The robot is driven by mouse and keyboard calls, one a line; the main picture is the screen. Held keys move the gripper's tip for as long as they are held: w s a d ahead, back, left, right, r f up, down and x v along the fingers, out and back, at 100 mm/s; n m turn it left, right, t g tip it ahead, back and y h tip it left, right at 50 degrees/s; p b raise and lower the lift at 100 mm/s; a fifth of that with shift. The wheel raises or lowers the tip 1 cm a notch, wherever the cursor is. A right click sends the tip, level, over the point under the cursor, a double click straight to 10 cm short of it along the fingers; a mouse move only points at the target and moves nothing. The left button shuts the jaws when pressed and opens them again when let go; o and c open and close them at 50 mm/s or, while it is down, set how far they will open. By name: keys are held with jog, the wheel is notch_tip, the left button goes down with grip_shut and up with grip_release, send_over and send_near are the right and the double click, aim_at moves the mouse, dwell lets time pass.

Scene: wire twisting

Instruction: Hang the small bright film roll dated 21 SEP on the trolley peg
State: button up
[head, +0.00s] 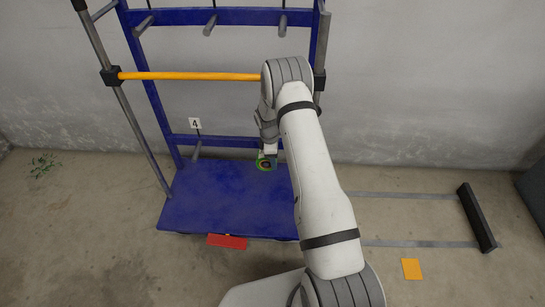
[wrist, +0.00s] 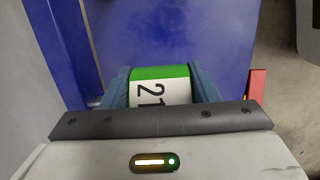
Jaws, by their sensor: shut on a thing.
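The small film roll (head: 264,164) has a bright green edge and shows end-on in the head view, above the trolley's blue deck. In the wrist view the roll (wrist: 160,88) shows a green band and a white label with "21"; the rest of the label is hidden. My gripper (wrist: 162,86) is shut on the roll, one blue-grey finger on each side. The blue trolley (head: 225,205) has several grey pegs. One low peg (head: 196,150) stands left of the roll, under a tag marked 4 (head: 195,123). Upper pegs (head: 210,26) stick out near the top.
An orange bar (head: 190,76) crosses the trolley front above the deck. A red plate (head: 227,241) is at the deck's front edge. My arm hides the trolley's right side. The deck surface is clear.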

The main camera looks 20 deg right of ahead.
jog(key=shift+w+d, duration=0.15)
jog(key=shift+d, duration=0.1)
jog(key=shift+s+a, duration=0.2)
jog(key=shift+s, duration=0.05)
jog(key=shift+s+a+f+p, duration=0.15)
jog(key=shift+s+a+p, duration=0.15)
jog(key=shift+s, duration=0.15)
jog(key=shift+s+a+p, duration=0.15)
jog(key=shift+s+a, duration=0.05)
jog(key=shift+s, duration=0.45)
jog(key=shift+s+a+p, duration=0.1)
jog(key=shift+s+a, duration=0.15)
jog(key=shift+s, duration=0.45)
jog(key=shift+s+a+p, duration=0.15)
jog(key=shift+s+a, duration=0.05)
jog(key=shift+s, duration=0.45)
jog(key=shift+w+d+f, duration=0.1)
jog(key=shift+w+d, duration=0.15)
jog(key=shift+w, duration=0.55)
jog(key=shift+w+d, duration=0.15)
jog(key=shift+w, duration=0.2)
